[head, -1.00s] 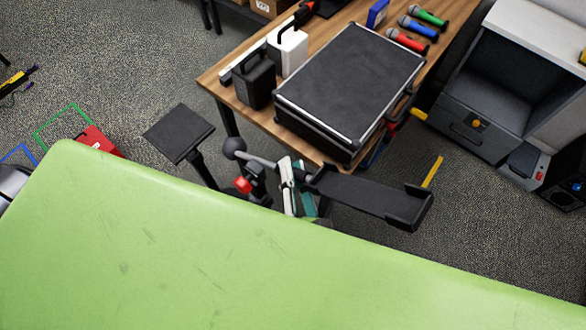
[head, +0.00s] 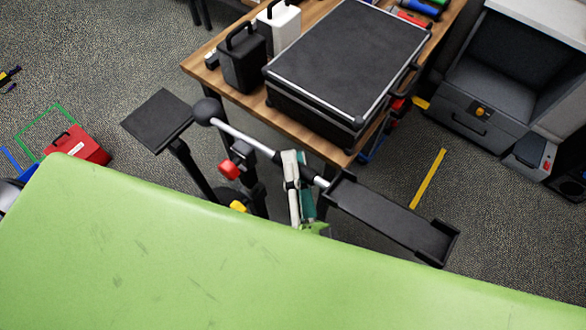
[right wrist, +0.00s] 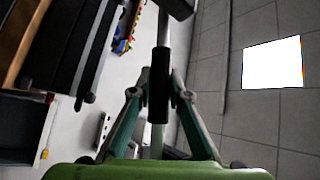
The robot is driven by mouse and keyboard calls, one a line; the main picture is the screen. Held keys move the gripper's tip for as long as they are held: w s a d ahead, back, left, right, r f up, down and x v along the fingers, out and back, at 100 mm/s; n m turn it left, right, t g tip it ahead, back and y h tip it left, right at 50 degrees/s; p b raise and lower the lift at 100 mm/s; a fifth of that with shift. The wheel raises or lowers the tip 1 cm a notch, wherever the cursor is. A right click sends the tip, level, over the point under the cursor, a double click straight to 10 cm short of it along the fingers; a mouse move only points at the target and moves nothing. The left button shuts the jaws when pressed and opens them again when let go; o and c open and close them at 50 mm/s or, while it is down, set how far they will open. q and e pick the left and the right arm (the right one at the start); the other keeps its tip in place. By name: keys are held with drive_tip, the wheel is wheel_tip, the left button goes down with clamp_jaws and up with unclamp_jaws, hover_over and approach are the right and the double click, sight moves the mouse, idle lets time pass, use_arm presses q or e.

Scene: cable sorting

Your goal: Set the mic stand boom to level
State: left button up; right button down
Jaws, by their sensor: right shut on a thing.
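The mic stand boom (head: 245,137) is a silver tube with a black ball (head: 207,111) at its left end. A long black holder (head: 392,218) sits at its right end. In the head view it slants down to the right; I cannot tell its exact angle to the floor. A red knob (head: 229,170) is on the stand beneath it. My right gripper (head: 292,160) is at the boom between the knob and the holder. In the right wrist view its fingers (right wrist: 158,95) close around the boom's black sleeve (right wrist: 160,70). My left gripper is out of view.
A wooden table (head: 225,88) behind the boom carries a black flight case (head: 350,60), a black jug (head: 242,62) and a white one (head: 280,25). A black square plate on a post (head: 157,120) stands left of the boom. A grey cabinet (head: 480,100) is at right.

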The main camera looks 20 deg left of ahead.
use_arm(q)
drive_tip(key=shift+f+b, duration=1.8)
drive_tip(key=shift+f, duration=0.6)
use_arm(e)
drive_tip(key=shift+f+m+t, duration=0.8)
drive_tip(key=shift+f+m, duration=0.15)
drive_tip(key=shift+m, duration=0.05)
drive_tip(key=c, duration=1.9)
unclamp_jaws()
drive_tip(key=shift+d, duration=0.1)
drive_tip(key=shift+s+f, duration=0.1)
drive_tip(key=shift+s, duration=0.1)
drive_tip(key=v, duration=1.1)
drive_tip(key=shift+s, duration=0.25)
drive_tip(key=shift+f, duration=0.2)
